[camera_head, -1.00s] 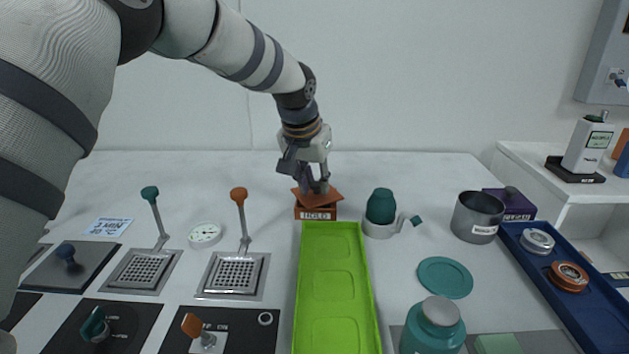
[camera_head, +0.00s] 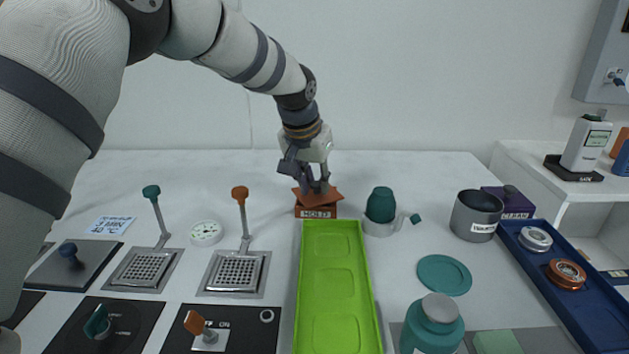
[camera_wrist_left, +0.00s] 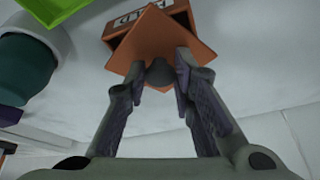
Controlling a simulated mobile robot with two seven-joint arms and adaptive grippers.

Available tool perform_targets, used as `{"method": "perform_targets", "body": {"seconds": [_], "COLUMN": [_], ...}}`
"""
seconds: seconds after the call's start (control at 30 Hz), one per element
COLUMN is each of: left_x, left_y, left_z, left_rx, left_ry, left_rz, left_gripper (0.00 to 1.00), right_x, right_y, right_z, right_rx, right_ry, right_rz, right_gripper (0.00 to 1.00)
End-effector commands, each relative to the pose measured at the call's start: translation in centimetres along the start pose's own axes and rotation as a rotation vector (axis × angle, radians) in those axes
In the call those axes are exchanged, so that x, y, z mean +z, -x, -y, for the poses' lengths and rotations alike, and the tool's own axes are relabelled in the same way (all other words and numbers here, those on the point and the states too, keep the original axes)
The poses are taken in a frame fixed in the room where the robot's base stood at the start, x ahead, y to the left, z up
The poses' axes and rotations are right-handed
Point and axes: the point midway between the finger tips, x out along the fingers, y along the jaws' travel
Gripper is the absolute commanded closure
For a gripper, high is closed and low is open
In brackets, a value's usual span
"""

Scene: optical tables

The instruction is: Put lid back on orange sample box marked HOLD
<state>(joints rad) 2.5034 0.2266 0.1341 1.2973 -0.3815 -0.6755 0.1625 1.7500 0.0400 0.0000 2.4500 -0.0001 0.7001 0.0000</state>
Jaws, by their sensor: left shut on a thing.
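The orange sample box (camera_head: 316,212) marked HOLD stands on the table behind the green tray, and its label faces forward. Its orange lid (camera_head: 331,196) is right above it, turned at an angle to the box. My left gripper (camera_head: 316,186) is shut on the lid's knob. In the left wrist view the lid (camera_wrist_left: 150,45) shows as a diamond over the box (camera_wrist_left: 183,22), with the dark round knob (camera_wrist_left: 160,74) between the fingers. The lid's corners stick out past the box. I cannot tell whether it touches the rim. My right gripper is not in view.
The long green tray (camera_head: 338,230) lies right in front of the box. A dark green vessel on a white ring (camera_head: 380,228) stands to its right. Two metal plates with upright levers, one orange-topped (camera_head: 240,193), stand to its left. The table behind the box is clear.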

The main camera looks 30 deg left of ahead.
Motion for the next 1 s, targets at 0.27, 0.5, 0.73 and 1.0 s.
{"method": "perform_targets", "body": {"seconds": [0.27,0.5,0.73,1.0], "left_x": [0.02,0.02,0.04,-0.20], "left_y": [-0.06,-0.06,-0.07,0.45], "left_z": [-0.01,-0.01,-0.01,0.01], "left_rx": [0.000,0.000,0.000,-0.001], "left_ry": [0.000,0.000,0.000,-0.001], "left_rz": [0.001,0.001,0.002,-0.001], "left_gripper": [0.61,0.53,0.33,0.33], "right_x": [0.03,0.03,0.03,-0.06], "right_y": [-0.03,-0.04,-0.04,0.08], "right_z": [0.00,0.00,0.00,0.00], "right_rx": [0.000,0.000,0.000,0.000], "right_ry": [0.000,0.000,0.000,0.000], "right_rz": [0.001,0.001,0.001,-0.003], "right_gripper": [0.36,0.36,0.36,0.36]}}
